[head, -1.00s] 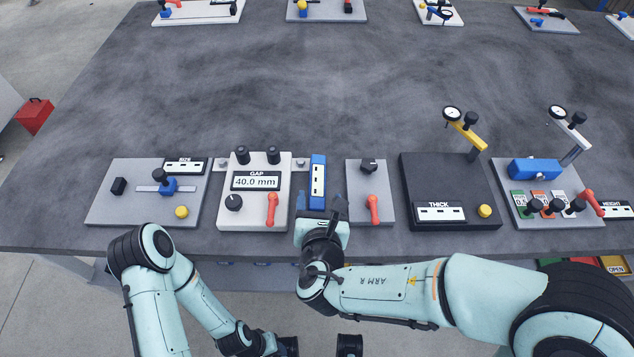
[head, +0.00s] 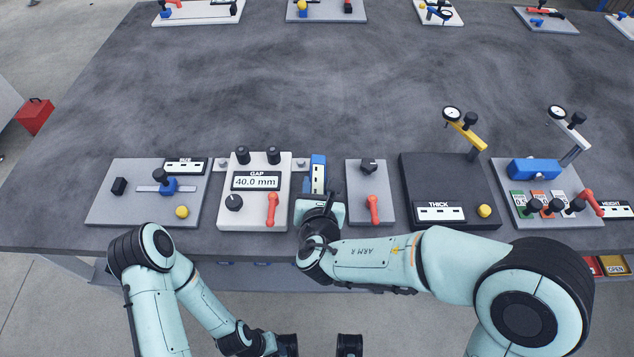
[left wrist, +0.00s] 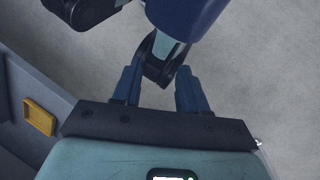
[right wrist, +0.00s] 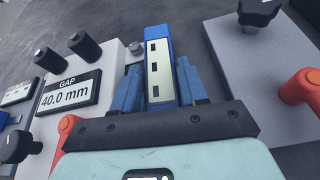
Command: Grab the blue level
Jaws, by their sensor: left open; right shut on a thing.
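The blue level (head: 318,172) is a blue block with a white face and dark windows, on the table between the GAP panel and a grey panel. It also shows in the right wrist view (right wrist: 160,75), between the fingers. My right gripper (head: 318,190) is shut on the blue level from the near side; its own hand hides the near end of the level. My left gripper (left wrist: 155,85) is open and empty, held low in front of the table over the floor.
The white GAP panel (head: 282,205), reading 40.0 mm, stands close left of the level. A grey panel (head: 355,205) with a red lever stands close right. The black THICK panel (head: 415,190) is farther right. The table's middle (head: 300,90) is clear.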

